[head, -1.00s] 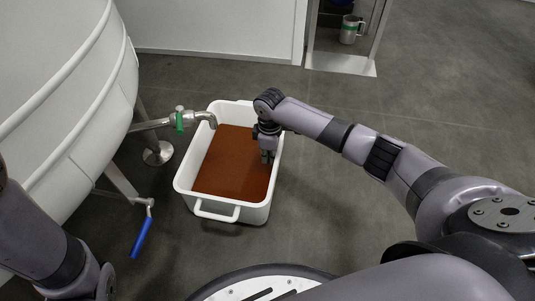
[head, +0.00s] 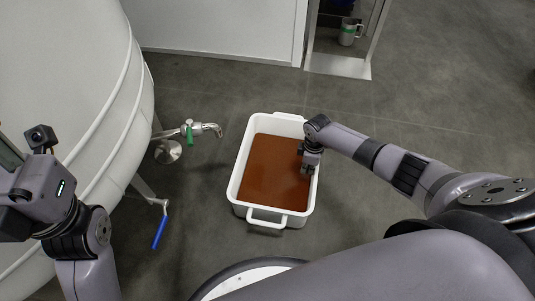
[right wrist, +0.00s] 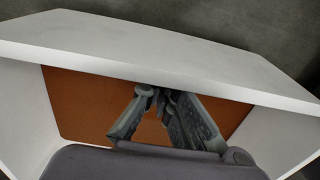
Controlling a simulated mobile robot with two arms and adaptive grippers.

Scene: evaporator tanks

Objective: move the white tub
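The white tub (head: 267,218) stands on the grey floor and holds a flat brown-orange content (head: 272,172). My right gripper (head: 308,168) reaches down inside the tub by its right wall. In the right wrist view the gripper (right wrist: 159,96) has its fingertips together, with nothing seen between them. The tub's white wall (right wrist: 150,58) rises just beyond the fingers; whether they touch it I cannot tell. My left wrist shows at the left edge of the head view, but its fingers are not visible.
A big white tank (head: 95,110) stands at left. Its tap (head: 197,130) with a green handle ends left of the tub, clear of it. A blue-handled lever (head: 160,230) hangs below. A metal mug (head: 348,33) stands in the back opening.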

